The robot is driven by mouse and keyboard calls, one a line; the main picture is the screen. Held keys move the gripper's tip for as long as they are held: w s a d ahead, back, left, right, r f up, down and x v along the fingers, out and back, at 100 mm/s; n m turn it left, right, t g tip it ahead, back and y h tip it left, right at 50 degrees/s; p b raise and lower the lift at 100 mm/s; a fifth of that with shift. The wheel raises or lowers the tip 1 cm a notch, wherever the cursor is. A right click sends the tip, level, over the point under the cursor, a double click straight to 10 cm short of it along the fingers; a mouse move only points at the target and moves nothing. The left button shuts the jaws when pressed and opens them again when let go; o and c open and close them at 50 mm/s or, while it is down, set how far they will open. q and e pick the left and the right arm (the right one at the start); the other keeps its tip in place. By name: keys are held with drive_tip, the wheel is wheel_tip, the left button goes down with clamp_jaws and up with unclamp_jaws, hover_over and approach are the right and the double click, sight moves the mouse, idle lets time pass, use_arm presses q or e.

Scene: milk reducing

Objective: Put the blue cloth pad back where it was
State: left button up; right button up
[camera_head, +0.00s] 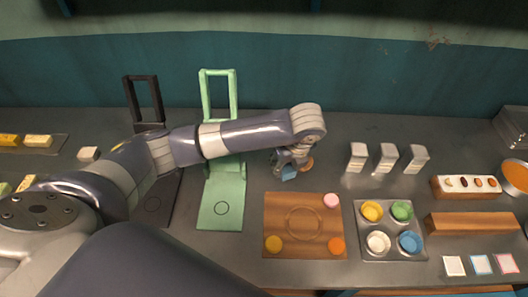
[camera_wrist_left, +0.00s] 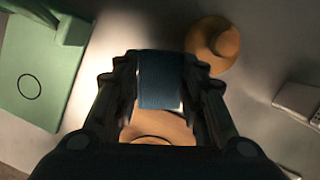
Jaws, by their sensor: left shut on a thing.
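The blue cloth pad (camera_wrist_left: 160,80) is between the two fingers of my left gripper (camera_wrist_left: 160,88) in the left wrist view, and the gripper is shut on it. In the head view the pad (camera_head: 288,174) shows as a small blue patch under my left gripper (camera_head: 290,160), above the grey counter behind the wooden board (camera_head: 304,199). An orange-brown round piece (camera_wrist_left: 213,44) lies just beyond the fingers in the wrist view. My right gripper is in neither view.
A green stand (camera_head: 222,205) and a black stand (camera_head: 152,206) are at the left. A metal tray with coloured cups (camera_head: 375,250) is right of the board. Several white stacked blocks (camera_head: 388,158) stand behind it. Counter between the green stand and board is bare.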

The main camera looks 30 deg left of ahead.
use_arm(q)
drive_tip(key=w+a, duration=0.1)
drive_tip(key=a, duration=0.1)
drive_tip(key=w+a+p, duration=0.1)
drive_tip(key=a, duration=0.2)
drive_tip(key=w+a, duration=0.1)
drive_tip(key=a, duration=0.1)
drive_tip(key=shift+a+f+p, duration=0.15)
drive_tip(key=shift+f+p, duration=0.15)
drive_tip(key=shift+f, duration=0.05)
drive_tip(key=shift+w+a+f+p, duration=0.15)
drive_tip(key=shift+a+f+p, duration=0.2)
drive_tip(key=shift+a, duration=0.35)
wheel_tip(320, 180, down, 2)
drive_tip(key=shift+f+p, duration=0.2)
drive_tip(key=shift+p, duration=0.25)
drive_tip(key=shift+f, duration=0.3)
drive_tip(key=shift+f, duration=0.15)
drive_tip(key=o, duration=0.9)
drive_tip(key=shift+o, duration=0.2)
